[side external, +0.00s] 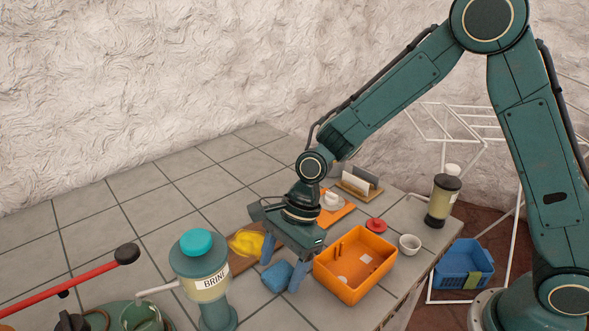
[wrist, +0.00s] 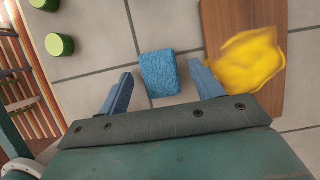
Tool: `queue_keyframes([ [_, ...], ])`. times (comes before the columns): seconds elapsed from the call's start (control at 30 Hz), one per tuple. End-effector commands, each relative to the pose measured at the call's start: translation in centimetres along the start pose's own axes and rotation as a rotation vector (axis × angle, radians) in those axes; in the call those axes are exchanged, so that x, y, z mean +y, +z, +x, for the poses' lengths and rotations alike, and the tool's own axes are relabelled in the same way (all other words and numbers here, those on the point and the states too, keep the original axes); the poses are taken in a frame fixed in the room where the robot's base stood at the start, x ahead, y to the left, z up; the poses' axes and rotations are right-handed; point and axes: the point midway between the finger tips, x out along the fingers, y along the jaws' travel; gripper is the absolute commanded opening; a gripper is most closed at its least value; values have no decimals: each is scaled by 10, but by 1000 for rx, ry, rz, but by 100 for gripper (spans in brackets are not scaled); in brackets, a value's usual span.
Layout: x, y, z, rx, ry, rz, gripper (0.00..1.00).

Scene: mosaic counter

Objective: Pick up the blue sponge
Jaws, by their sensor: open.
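The blue sponge (side external: 277,276) lies on the grey tiled counter, left of the orange bin in the side view. It also shows in the wrist view (wrist: 160,74), ahead of and between the two fingers. My gripper (side external: 282,268) points down at the sponge. In the wrist view my gripper (wrist: 160,85) is open, with one blue finger on each side of the sponge's near end and a gap to each. I cannot tell how far the fingertips are above the counter.
A wooden board (wrist: 238,17) with a yellow cloth (wrist: 246,60) lies close to the right finger. The orange bin (side external: 343,287) stands beside my gripper. A bottle labelled BRINE (side external: 206,284) stands at the front. Two green cylinders (wrist: 59,44) are at the wrist view's upper left.

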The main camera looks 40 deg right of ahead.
Motion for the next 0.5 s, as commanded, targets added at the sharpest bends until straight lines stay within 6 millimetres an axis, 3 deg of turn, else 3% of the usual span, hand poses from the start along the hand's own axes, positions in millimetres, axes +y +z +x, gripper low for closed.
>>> queue_keyframes([
  [0.5, 0, 0, 0, 0, 0, -1, 64],
])
